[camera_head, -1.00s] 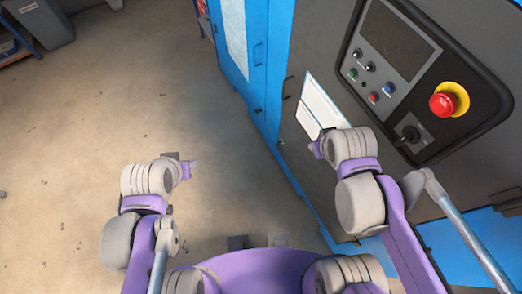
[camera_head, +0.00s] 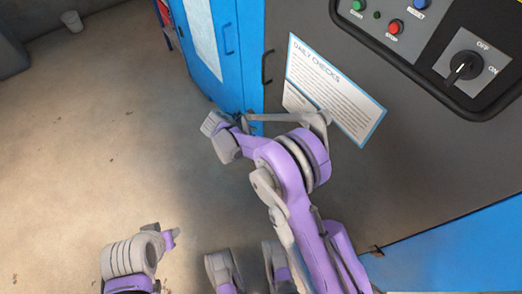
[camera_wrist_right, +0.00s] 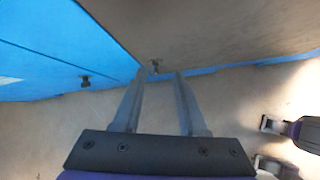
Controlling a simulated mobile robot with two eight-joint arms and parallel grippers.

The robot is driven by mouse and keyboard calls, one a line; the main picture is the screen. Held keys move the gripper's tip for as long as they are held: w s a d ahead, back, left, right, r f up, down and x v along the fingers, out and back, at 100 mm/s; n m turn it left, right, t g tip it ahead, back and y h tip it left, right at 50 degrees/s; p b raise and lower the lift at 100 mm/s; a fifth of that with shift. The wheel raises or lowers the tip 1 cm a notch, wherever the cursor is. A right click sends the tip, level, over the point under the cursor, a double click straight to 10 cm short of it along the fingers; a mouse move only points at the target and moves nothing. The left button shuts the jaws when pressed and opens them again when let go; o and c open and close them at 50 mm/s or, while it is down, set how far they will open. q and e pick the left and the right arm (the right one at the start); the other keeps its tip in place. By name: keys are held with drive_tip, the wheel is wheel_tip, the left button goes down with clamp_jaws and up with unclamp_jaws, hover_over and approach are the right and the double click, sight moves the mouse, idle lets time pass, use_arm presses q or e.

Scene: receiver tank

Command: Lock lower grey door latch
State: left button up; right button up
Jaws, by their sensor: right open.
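The grey door (camera_head: 345,60) fills the right part of the head view and the top of the right wrist view (camera_wrist_right: 210,30). A small dark latch (camera_wrist_right: 155,66) sits at its edge by the blue door, between and just beyond the fingertips of my right gripper (camera_wrist_right: 158,76). The right gripper is open and holds nothing; no contact with the latch shows. In the head view my right arm covers that lower corner, so I cannot make out the latch there. My left gripper (camera_head: 168,238) is low at the left, away from the door; its jaws are unclear.
A dark handle (camera_head: 267,68) is higher on the grey door's left edge. A daily checks sheet (camera_head: 335,85), a control panel with a rotary switch (camera_head: 465,66) and a blue door (camera_head: 215,45) are close by. The floor (camera_head: 100,140) at left is open.

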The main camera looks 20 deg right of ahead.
wheel_tip(320, 180, down, 12)
drive_tip(key=w+a+n+h+b, duration=0.1)
drive_tip(key=w+a+n+b, duration=0.1)
drive_tip(key=n+b, duration=0.1)
drive_tip(key=x, duration=0.3)
drive_tip(key=b+x, duration=0.1)
drive_tip(key=x, duration=0.3)
drive_tip(key=b+x, duration=0.1)
drive_tip(key=x, duration=0.2)
drive_tip(key=shift+w+d, duration=0.2)
drive_tip(key=shift+w, duration=0.15)
use_arm(q)
drive_tip(key=s+x, duration=0.1)
drive_tip(key=x, duration=0.5)
drive_tip(key=shift+f, duration=0.4)
drive_tip(key=shift+s, duration=0.1)
use_arm(e)
clamp_jaws()
